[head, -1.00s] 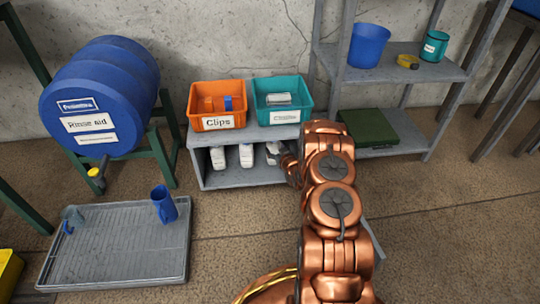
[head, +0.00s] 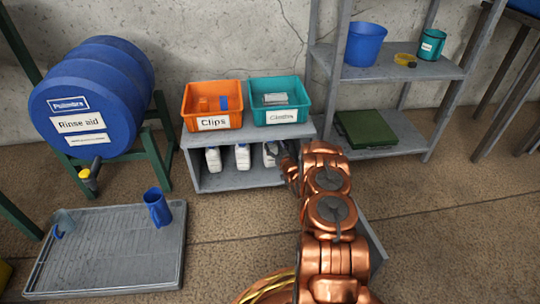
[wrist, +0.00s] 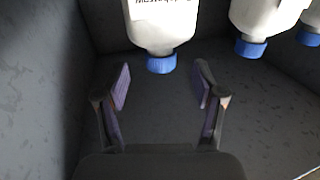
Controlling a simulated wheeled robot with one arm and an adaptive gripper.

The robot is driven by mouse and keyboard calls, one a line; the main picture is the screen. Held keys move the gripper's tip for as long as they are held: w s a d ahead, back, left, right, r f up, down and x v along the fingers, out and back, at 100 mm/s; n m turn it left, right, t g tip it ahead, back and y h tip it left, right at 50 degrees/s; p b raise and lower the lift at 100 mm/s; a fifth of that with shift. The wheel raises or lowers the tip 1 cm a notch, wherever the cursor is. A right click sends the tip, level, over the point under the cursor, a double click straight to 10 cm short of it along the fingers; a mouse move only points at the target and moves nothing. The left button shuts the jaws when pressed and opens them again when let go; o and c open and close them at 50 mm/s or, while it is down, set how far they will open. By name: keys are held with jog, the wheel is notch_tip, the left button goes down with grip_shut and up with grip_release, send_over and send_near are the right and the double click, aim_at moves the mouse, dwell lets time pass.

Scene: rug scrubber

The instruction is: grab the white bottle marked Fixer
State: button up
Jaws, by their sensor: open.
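White bottles with blue caps stand in the lower bay of the small grey shelf. In the head view I see a left bottle (head: 213,160), a middle bottle (head: 243,157) and a right bottle (head: 270,155), the last partly hidden by my gripper (head: 285,156). In the wrist view the nearest bottle (wrist: 162,22) hangs upside down in the picture, just beyond my open, empty gripper (wrist: 162,84). Its blue cap (wrist: 161,64) lies about midway between the fingertips, not touched. Its label is cut off and inverted. I cannot read which bottle is Fixer.
A second bottle (wrist: 262,20) is close by on the right in the wrist view. The shelf unit (head: 240,179) has walls and a top close around my gripper. An orange Clips bin (head: 213,123) and a teal bin (head: 281,117) stand on top.

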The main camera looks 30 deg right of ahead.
aim_at(272, 142)
jog(key=w, duration=0.1)
jog(key=w+b, duration=0.1)
jog(key=w, duration=0.1)
jog(key=shift+d+f+b, duration=0.2)
jog(key=shift+d+b, duration=0.05)
jog(key=shift+b, duration=0.15)
jog(key=shift+w+d+r, duration=0.1)
jog(key=shift+w+r, duration=0.05)
jog(key=shift+w, duration=0.25)
grip_shut()
